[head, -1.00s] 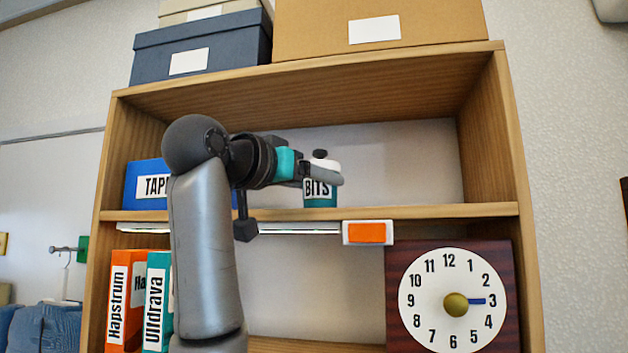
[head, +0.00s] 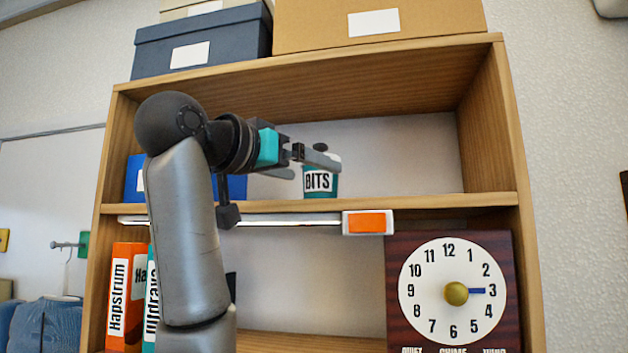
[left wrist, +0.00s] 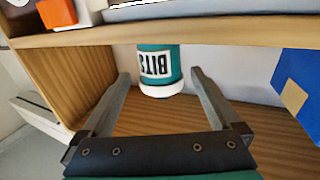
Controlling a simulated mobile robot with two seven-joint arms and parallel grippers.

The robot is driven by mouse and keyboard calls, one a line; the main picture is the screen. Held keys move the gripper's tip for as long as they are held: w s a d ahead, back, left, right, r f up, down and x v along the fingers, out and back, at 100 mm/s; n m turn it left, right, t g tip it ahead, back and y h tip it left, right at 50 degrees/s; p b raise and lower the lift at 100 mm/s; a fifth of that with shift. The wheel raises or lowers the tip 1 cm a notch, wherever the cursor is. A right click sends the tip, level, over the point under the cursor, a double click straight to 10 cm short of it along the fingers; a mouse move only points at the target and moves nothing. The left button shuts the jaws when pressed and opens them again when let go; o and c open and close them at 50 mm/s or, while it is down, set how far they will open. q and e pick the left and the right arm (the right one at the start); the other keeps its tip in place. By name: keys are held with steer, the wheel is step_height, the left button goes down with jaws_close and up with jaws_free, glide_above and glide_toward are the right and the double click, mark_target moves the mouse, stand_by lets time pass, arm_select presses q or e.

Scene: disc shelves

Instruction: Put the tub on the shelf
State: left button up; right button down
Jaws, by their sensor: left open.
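The tub (head: 320,185) is teal with a white top and a white label reading BITS. It stands upright on the upper board of the wooden shelf (head: 430,201). A small dark piece shows just above it. My left gripper (head: 317,168) is open in front of the tub, and one finger crosses its upper part. In the left wrist view, which is upside down, the tub (left wrist: 160,70) shows between the spread fingertips, with a gap on each side. How far the tips reach along it I cannot tell. My right gripper is not in view.
A blue box (head: 235,187) stands on the same board behind my arm. An orange-and-white block (head: 367,222) on a light strip sits under the board edge. A clock (head: 455,290) and binders (head: 127,295) stand below. The board right of the tub is clear.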

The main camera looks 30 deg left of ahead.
arm_select(q)
steer(key=s+a+b, duration=0.1)
steer(key=s+b, duration=0.2)
steer(key=s, duration=0.6)
steer(key=shift+a+b, duration=0.15)
steer(key=shift+b, duration=0.15)
